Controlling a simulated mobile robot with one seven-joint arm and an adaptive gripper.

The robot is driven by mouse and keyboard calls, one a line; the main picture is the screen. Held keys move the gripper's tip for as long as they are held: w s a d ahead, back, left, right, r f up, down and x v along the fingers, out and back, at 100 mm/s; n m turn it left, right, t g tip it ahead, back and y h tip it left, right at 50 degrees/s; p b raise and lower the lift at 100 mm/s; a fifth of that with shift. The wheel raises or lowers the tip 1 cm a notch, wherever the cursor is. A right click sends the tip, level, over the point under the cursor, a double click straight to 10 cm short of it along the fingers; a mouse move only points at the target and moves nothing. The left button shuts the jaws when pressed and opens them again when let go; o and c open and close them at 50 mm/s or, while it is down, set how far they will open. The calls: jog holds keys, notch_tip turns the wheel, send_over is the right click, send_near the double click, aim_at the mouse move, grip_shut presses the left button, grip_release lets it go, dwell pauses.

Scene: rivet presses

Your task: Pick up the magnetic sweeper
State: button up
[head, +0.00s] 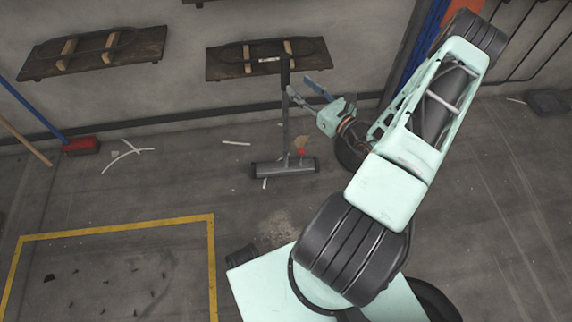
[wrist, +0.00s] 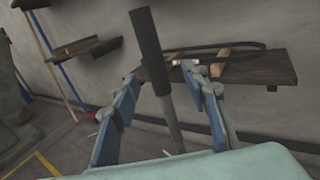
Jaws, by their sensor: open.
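The magnetic sweeper (head: 285,128) stands upright on the floor in front of the wall in the head view, with a long grey handle and a wide dark head (head: 284,168) at the bottom. Its dark grip (wrist: 146,50) rises in the middle of the wrist view, tilted slightly. My gripper (head: 297,91) is open, with its blue-grey fingers near the upper handle. In the wrist view my gripper (wrist: 160,85) has one finger on each side of the handle, with visible gaps. I cannot tell how deep the handle sits between the fingers. The sweeper's head is outside the wrist view.
A wooden shelf (head: 225,66) with a dark loop on it is on the wall behind the sweeper; another shelf (head: 140,52) is to its left. A red-headed broom (head: 82,146) leans at the left. Pale scraps (head: 127,151) lie on the floor. Yellow lines (head: 120,228) mark a floor area.

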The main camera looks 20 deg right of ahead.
aim_at(288, 79)
jog(key=x, duration=0.2)
jog(key=b+x, duration=0.1)
jog(key=x, duration=0.3)
jog(key=shift+a+b, duration=0.4)
jog(key=shift+a, duration=0.05)
jog(key=shift+w+a+r, duration=0.1)
jog(key=shift+w+r, duration=0.05)
jog(key=shift+w, duration=0.4)
jog(key=shift+c, duration=0.7)
grip_shut()
jog(key=shift+r, duration=0.15)
